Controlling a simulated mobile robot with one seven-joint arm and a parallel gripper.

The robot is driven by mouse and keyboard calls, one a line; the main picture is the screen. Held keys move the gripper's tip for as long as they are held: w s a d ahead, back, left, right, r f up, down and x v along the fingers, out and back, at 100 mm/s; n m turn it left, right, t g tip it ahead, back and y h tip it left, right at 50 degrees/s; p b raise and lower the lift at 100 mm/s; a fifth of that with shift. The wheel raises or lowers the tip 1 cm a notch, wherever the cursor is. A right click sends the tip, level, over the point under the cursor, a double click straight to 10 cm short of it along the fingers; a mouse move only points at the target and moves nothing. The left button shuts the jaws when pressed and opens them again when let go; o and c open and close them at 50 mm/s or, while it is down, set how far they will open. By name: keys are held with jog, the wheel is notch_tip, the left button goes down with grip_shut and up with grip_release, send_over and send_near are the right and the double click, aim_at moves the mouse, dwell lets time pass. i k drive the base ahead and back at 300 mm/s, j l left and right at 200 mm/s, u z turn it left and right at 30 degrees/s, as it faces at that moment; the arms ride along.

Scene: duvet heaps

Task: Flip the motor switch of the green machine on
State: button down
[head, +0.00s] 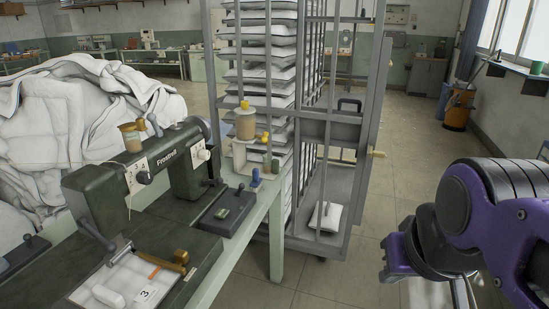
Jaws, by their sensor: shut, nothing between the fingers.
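The dark green sewing machine (180,165) stands on the table at the left, with lettering and a small dial on its arm. A dark box with a small lever (228,210) sits on the tabletop to the right of the machine. I cannot tell for sure whether it is the motor switch, or its on/off position. My gripper (462,292) is at the lower right, pointing down, shut and empty. It is partly cut off by the bottom edge. It is well to the right of the table and machine, touching neither.
A grey barred trolley (372,130) with stacked white pillows (268,75) stands behind the table's right end. Thread spools (245,122) stand by the machine. White duvets (75,130) are heaped behind it. Bare floor (345,278) lies between the table and my arm.

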aim_at(241, 186)
jog(key=i+j+u, duration=0.15)
jog(key=i+u, duration=0.6)
jog(key=i+l+u, duration=0.1)
jog(key=i+u, duration=0.3)
jog(key=i+z, duration=0.1)
jog(key=z, duration=0.9)
jog(key=k+j+z, duration=0.2)
jog(key=k+z, duration=0.2)
jog(key=i+l+u, duration=0.4)
jog(key=k+j, duration=0.05)
jog(key=j, duration=0.05)
